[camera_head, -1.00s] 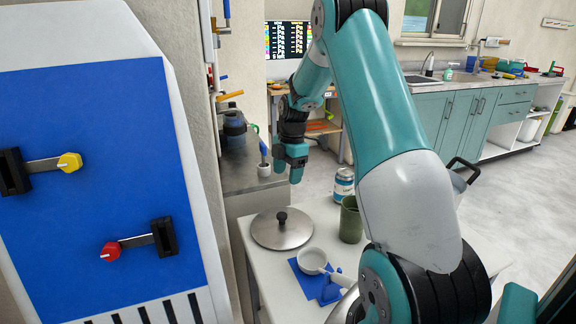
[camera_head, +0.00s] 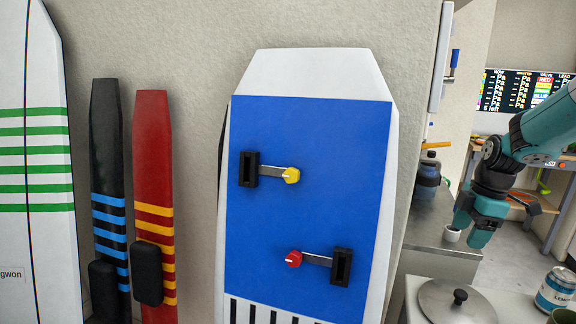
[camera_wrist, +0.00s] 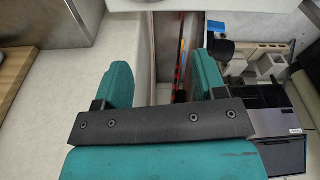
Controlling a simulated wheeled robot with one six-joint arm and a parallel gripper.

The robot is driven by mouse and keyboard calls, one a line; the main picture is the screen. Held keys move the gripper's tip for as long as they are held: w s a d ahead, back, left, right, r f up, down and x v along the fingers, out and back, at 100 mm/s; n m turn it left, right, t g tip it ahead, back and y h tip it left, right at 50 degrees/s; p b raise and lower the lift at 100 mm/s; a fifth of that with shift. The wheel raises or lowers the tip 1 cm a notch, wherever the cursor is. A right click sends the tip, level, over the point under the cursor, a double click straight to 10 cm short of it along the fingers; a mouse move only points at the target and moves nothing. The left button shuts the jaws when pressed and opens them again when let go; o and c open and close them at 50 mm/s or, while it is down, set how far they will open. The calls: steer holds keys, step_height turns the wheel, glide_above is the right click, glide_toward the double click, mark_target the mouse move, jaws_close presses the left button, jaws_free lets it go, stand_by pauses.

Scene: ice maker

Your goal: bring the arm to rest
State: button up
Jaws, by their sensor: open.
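My gripper (camera_head: 475,228) hangs at the right of the head view, pointing down, with my teal arm coming in from the right edge. It is beside the metal counter (camera_head: 428,232) and above the level of the white table. In the wrist view, its two teal fingers (camera_wrist: 162,85) stand well apart. Nothing shows between them but background. My gripper is open and empty. The rest of my arm is cut off by the right edge of the head view.
A pot lid (camera_head: 455,303) and a can (camera_head: 556,291) are on the table at lower right. A small white cup (camera_head: 451,234) is near my gripper. A blue panel (camera_head: 305,210) with yellow and red levers fills the middle. Striped boards (camera_head: 152,200) lean at left.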

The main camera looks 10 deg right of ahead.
steer(key=s+a+r+m+p, duration=0.1)
steer(key=s+a+r, duration=0.15)
steer(key=a, duration=0.45)
steer(key=s+a+r+m, duration=0.1)
steer(key=a+r, duration=0.3)
steer(key=a, duration=0.2)
steer(key=s+a+r+m+y+p, duration=0.1)
steer(key=s+a+r+m, duration=0.1)
steer(key=s+a, duration=0.7)
steer(key=s+a+r+m+y+p, duration=0.1)
steer(key=s+a+r+m, duration=0.2)
steer(key=s+a, duration=0.6)
steer(key=s, duration=0.3)
steer(key=shift+s+a+r+m+y, duration=0.15)
steer(key=shift+a+r+m+y, duration=0.15)
steer(key=shift+a+m, duration=0.1)
